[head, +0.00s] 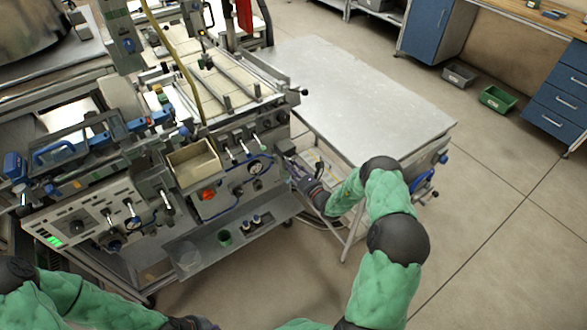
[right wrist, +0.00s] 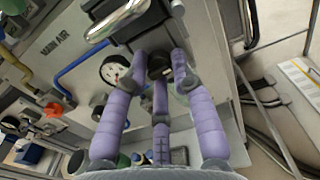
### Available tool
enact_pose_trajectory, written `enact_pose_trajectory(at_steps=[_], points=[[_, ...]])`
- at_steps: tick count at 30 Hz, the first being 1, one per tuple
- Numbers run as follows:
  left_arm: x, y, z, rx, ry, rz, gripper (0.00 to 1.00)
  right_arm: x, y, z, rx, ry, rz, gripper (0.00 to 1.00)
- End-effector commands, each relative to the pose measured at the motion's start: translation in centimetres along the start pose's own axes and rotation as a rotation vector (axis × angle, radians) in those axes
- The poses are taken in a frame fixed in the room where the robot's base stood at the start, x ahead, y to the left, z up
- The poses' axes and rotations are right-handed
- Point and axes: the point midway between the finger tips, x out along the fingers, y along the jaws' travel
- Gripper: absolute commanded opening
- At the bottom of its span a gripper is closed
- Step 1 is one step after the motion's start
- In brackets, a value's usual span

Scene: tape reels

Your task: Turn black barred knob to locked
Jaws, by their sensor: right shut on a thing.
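The black barred knob (right wrist: 160,66) shows in the right wrist view on the machine's front panel, between my purple fingers. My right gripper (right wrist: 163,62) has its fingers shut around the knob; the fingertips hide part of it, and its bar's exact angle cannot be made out. In the head view my right gripper (head: 293,170) reaches the right end of the machine's front panel, where it covers the knob. My left arm crosses the bottom left of the head view. A dark end part of it (head: 190,323) shows at the bottom edge, but its fingers cannot be made out.
A round gauge (right wrist: 115,69), a red-orange knob (right wrist: 54,109) and a blue hose (right wrist: 85,58) sit left of the fingers in the right wrist view. A metal handle (right wrist: 118,20) is close above. A bare metal table (head: 350,90) stands right of the machine.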

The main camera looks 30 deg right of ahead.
Motion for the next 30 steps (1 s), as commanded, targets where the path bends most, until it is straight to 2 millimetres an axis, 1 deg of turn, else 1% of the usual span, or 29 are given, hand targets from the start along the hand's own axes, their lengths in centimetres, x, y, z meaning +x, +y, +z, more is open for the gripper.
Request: enact_pose_trajectory(at_steps=[1,8,30], points=[[0.01,0.0,0.0,0.0,0.0,0.0,0.0,-0.14,-0.09,-0.3,-0.016,0.007,-0.004,0.0],[-0.04,0.02,0.0,0.0,0.0,0.0,0.0,-0.18,-0.17,-0.38,-0.169,0.01,-0.004,0.0],[0.1,-0.03,-0.01,0.0,0.0,0.0,0.0,-0.24,-0.52,-0.33,-0.868,0.013,-0.003,0.0]])
